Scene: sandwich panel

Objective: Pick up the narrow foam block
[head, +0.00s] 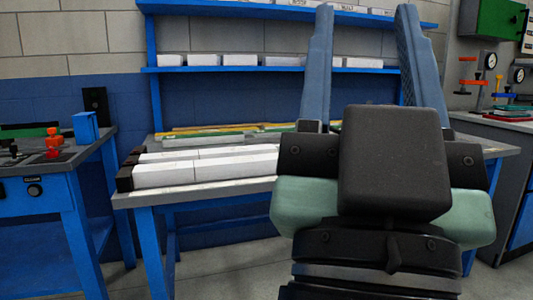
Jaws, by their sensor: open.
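My gripper (364,14) fills the right middle of the head view. Its two blue-grey fingers point up and stand wide apart, with nothing between them. Long white blocks lie side by side on the workbench (230,186) left of my gripper. The front white block (200,172) has a dark end and looks thicker. Behind it lies a thinner white block (190,154), also with a dark end. I cannot tell for sure which is the narrow foam block. My gripper hides the right part of the bench, and the blocks' right ends are not clearly seen.
Yellow and green strips (205,130) lie at the back of the bench. Blue shelves (265,69) with white boxes rise behind it. A blue bench (35,190) with orange fittings stands at left, a grey counter (500,124) at right. Open floor shows below.

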